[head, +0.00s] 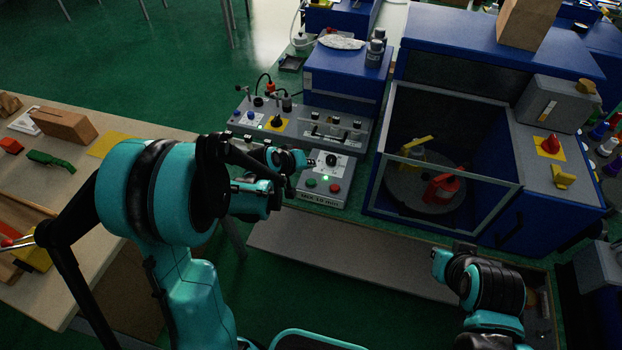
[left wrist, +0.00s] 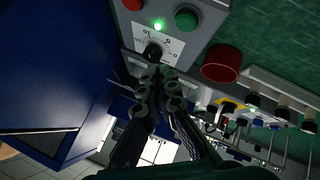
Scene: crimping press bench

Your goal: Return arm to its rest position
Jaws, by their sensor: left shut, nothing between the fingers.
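My left arm comes in from the left in the head view and reaches over the front of the bench. My left gripper (head: 308,162) is at the small grey control box (head: 322,197). In the left wrist view the gripper (left wrist: 157,78) is shut and empty, its fingertips just in front of the black dial knob (left wrist: 152,50). I cannot tell whether they touch it. The box also carries a lit green lamp (left wrist: 158,25), a green button (left wrist: 186,18) and a red button (head: 335,188). My right arm shows at the lower right; its gripper is not seen.
A longer grey panel (head: 350,130) with knobs and switches stands behind the box. A blue cabinet with a framed opening (head: 365,190) stands to the right, a red object (head: 443,188) inside. A wooden table (head: 125,125) with tools is at the left. Green floor lies between.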

